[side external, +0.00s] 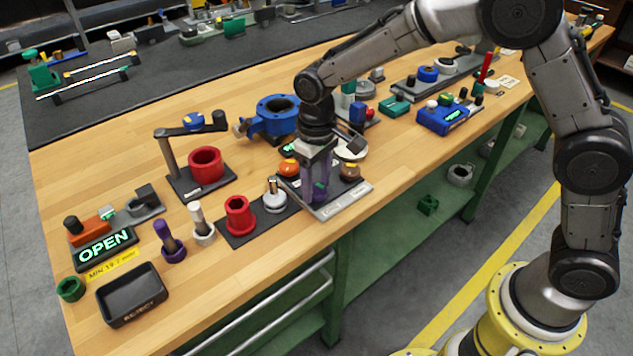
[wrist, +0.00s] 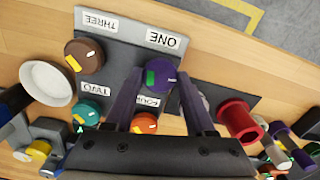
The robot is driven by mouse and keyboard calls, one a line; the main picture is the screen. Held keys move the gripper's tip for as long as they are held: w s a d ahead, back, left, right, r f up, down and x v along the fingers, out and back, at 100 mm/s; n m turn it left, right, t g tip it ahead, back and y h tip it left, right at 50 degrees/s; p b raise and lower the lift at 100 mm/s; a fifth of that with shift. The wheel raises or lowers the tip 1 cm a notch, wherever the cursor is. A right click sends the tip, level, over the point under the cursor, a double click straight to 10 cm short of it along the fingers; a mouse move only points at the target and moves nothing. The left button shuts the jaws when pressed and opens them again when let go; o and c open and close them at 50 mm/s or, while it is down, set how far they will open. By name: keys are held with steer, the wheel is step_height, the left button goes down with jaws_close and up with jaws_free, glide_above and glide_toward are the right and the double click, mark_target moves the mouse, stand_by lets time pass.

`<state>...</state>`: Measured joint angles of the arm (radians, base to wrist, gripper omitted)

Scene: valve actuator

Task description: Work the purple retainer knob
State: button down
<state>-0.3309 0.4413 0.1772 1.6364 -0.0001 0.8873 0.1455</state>
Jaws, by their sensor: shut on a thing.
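The purple retainer knob (wrist: 160,76) has a green pointer mark and sits on a grey panel (wrist: 118,42) beside the label ONE. My gripper (wrist: 160,80) is over the panel, with one finger on each side of this knob, shut on it. In the side external view my gripper (side external: 319,182) points down over the panel (side external: 345,203), and its fingers hide most of the knob there. The same panel carries a brown knob (wrist: 85,55) by THREE, a teal knob (wrist: 87,111) by TWO and an orange knob (wrist: 144,123) by a partly hidden label.
A red flanged cup (side external: 240,215) and a silver-topped part (side external: 274,196) stand on a dark plate left of the panel. A white round dish (side external: 352,150) is close behind my gripper. A blue valve body (side external: 276,115) stands farther back. Bare wood lies in front of the red cup.

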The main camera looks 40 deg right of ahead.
mark_target(317, 188)
stand_by(0.4)
steer(key=shift+c, duration=1.2)
jaws_free()
step_height(317, 188, up, 14)
steer(key=shift+d, duration=0.1)
